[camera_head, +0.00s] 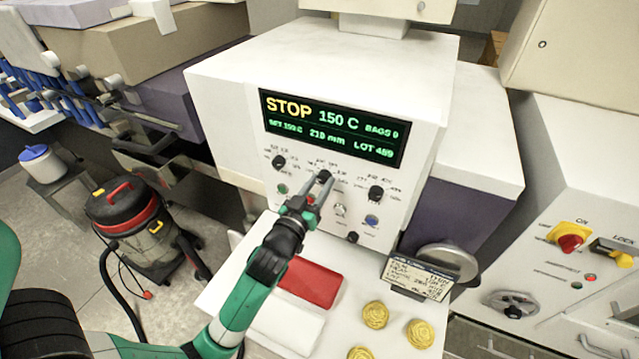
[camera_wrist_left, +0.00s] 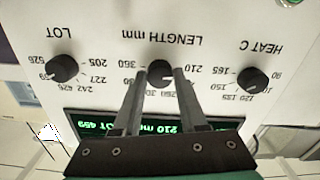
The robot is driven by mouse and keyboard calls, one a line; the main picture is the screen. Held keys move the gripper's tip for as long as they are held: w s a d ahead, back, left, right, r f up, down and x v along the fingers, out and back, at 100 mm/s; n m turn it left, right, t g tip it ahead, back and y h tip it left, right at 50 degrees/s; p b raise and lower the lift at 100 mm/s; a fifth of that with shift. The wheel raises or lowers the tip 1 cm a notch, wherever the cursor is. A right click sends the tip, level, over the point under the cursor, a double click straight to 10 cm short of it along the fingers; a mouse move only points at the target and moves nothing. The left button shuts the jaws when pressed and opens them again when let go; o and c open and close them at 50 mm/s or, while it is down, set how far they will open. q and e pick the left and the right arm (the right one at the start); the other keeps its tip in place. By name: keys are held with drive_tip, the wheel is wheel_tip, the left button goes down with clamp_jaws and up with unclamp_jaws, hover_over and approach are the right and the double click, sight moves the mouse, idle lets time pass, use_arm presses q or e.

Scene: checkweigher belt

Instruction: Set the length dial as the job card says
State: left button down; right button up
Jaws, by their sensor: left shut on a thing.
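The length dial (camera_wrist_left: 161,72) is a black knob under the LENGTH mm label, with 210, 360 and other marks around it. It also shows in the head view (camera_head: 324,176), mid-panel. My left gripper (camera_head: 313,192) is shut on it, one finger on each side in the left wrist view. The display (camera_head: 333,127) reads STOP, 150 C, 210 mm and LOT 459. The job card (camera_head: 420,277) stands at the right of the white shelf; its small writing is hard to read. My right gripper is not in view.
The heat dial (camera_head: 278,162) and lot dial (camera_head: 376,193) flank the length dial. Green, white and blue buttons (camera_head: 372,221) sit below. A red pad (camera_head: 312,282) and several yellow coiled pieces (camera_head: 375,315) lie on the shelf. A vacuum cleaner (camera_head: 135,225) stands at left.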

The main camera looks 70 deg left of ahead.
use_arm(q)
drive_tip(key=m+p, duration=0.1)
drive_tip(key=m, duration=0.2)
drive_tip(key=shift+r+p, duration=0.15)
drive_tip(key=shift+p, duration=0.25)
drive_tip(key=m+p, duration=0.2)
drive_tip(key=m, duration=0.2)
drive_tip(key=shift+m, duration=0.4)
drive_tip(key=m+p, duration=0.2)
drive_tip(key=m, duration=0.2)
drive_tip(key=shift+m+p, duration=0.9)
drive_tip(key=shift+m, duration=0.9)
drive_tip(key=shift+c, duration=2.2)
unclamp_jaws()
